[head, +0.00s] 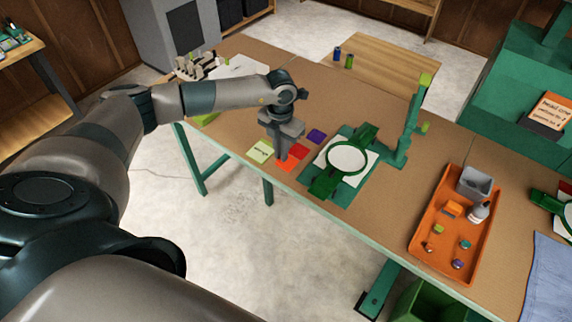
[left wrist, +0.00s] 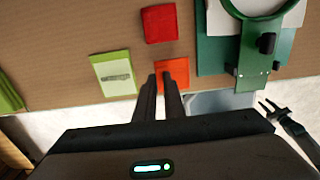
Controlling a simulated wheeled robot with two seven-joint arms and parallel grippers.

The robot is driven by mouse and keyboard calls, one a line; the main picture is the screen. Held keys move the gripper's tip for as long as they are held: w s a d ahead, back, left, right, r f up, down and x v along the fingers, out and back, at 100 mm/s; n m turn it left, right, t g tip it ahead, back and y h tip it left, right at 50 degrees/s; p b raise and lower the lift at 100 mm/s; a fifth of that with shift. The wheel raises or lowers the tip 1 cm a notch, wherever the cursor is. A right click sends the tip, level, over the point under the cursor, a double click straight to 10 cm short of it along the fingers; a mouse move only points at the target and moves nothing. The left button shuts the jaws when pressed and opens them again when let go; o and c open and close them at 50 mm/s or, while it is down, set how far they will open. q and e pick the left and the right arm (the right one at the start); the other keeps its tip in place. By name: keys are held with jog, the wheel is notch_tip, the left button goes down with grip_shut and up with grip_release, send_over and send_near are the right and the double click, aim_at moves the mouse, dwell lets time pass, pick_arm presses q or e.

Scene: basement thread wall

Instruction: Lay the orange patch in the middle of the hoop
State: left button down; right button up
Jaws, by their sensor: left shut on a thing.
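The orange patch (head: 285,166) lies in a row of coloured patches on the table, left of the hoop. It also shows in the left wrist view (left wrist: 176,66). My left gripper (head: 281,155) points down and is shut on the orange patch, at table height as far as I can tell. Its fingers (left wrist: 164,80) hide part of the patch. The green hoop (head: 329,168) with white cloth (head: 347,158) is clamped on a green stand to the right. The cloth's middle is bare. The hoop is cut off in the left wrist view.
A lime patch (head: 260,152), a red patch (head: 299,151) and a purple patch (head: 316,136) lie close by. A green upright post (head: 408,125) stands behind the hoop. An orange tray (head: 420,235) with small items is at the right. The table's front edge is near.

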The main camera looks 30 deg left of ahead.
pick_arm(q)
jog(key=shift+r+p, duration=0.45)
jog(key=shift+r, duration=0.55)
